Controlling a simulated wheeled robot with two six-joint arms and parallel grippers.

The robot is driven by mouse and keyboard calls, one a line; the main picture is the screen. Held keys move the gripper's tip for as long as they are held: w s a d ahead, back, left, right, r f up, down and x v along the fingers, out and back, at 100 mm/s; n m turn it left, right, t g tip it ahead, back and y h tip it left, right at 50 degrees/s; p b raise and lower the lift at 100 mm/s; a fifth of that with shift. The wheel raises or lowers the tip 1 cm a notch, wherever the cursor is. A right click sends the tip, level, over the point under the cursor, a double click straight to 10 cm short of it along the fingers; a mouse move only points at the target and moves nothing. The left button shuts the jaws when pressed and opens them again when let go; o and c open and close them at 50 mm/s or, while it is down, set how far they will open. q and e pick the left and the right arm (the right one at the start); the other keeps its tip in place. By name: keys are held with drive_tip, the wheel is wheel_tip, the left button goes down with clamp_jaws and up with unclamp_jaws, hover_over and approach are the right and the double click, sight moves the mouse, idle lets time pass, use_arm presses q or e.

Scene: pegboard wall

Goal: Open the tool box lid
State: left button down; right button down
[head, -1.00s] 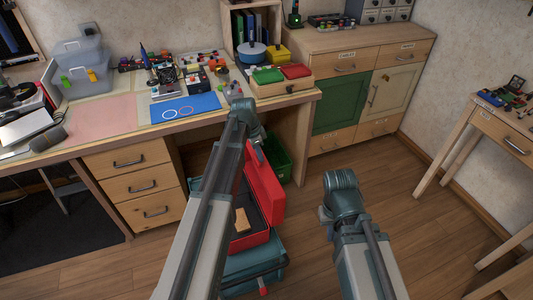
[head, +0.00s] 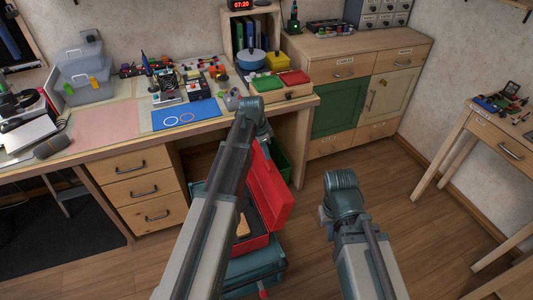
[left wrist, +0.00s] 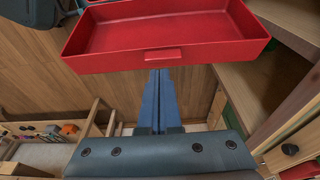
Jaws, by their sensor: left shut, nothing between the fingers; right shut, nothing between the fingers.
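The red tool box (head: 246,244) stands on a teal case, partly hidden behind my left arm. Its red lid (head: 272,195) is raised and tilts back to the right, so the inside shows, with a tan item (head: 242,224) in it. In the left wrist view the lid (left wrist: 165,32) fills the top, with a small tab (left wrist: 163,54) on its near edge. My left gripper (left wrist: 157,75) is shut and empty, its tips close to the tab; contact cannot be told. In the head view it is mostly hidden near the lid's top. My right gripper (head: 323,214) is shut, apart to the right.
The teal case (head: 258,272) is under the tool box. A green bin (head: 284,165) stands behind the lid below the workbench (head: 75,155). Drawers (head: 140,190) are at left. Wood floor at right is clear up to a side table (head: 480,125).

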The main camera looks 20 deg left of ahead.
wheel_tip(320, 180, up, 6)
drive_tip(key=p, duration=0.4)
drive_tip(key=shift+p, duration=0.35)
